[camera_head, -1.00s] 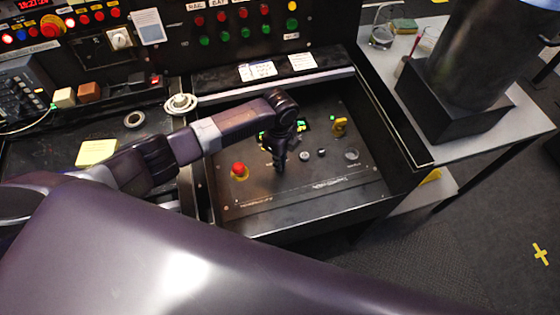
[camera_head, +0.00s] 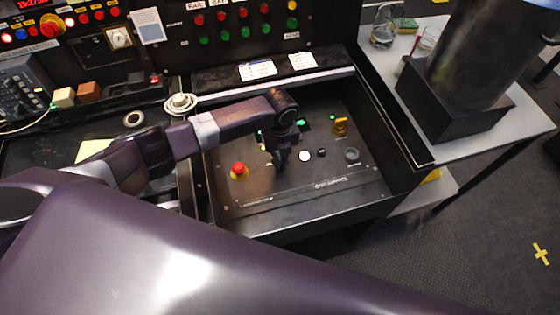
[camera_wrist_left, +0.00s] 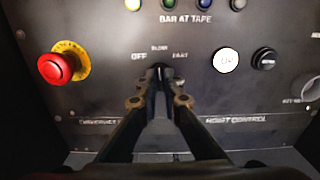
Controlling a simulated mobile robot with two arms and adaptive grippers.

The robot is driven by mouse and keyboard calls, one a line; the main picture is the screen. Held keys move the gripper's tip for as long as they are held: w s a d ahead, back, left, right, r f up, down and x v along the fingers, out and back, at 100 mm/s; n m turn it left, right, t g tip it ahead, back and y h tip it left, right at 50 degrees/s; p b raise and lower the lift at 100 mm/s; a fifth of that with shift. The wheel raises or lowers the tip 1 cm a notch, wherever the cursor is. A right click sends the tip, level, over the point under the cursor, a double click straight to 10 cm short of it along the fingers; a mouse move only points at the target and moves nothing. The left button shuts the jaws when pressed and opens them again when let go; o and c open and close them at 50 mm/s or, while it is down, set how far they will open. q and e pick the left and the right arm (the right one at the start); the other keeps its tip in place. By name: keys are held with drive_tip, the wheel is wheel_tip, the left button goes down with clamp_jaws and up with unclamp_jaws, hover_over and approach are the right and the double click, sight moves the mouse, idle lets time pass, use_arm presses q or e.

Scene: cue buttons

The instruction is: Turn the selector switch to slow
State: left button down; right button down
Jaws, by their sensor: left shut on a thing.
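The selector switch is on the dark hoist control panel (camera_wrist_left: 220,100), below the labels OFF (camera_wrist_left: 138,56), SLOW (camera_wrist_left: 159,48) and FAST (camera_wrist_left: 180,54). My left gripper (camera_wrist_left: 161,72) is shut on the selector switch, and its fingers hide most of the knob. I cannot tell which label the knob points to. In the head view the left gripper (camera_head: 282,163) reaches down to the panel, between the red mushroom button and the white button. My right gripper is not in view.
A red mushroom button (camera_wrist_left: 55,68) is left of the switch. A lit white button (camera_wrist_left: 225,60) and a black button (camera_wrist_left: 264,58) are to its right. Dark walls (camera_head: 400,125) enclose the panel.

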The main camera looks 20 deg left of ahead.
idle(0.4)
use_arm(q)
drive_tip(key=c, duration=2.1)
unclamp_jaws()
wheel_tip(320, 180, up, 12)
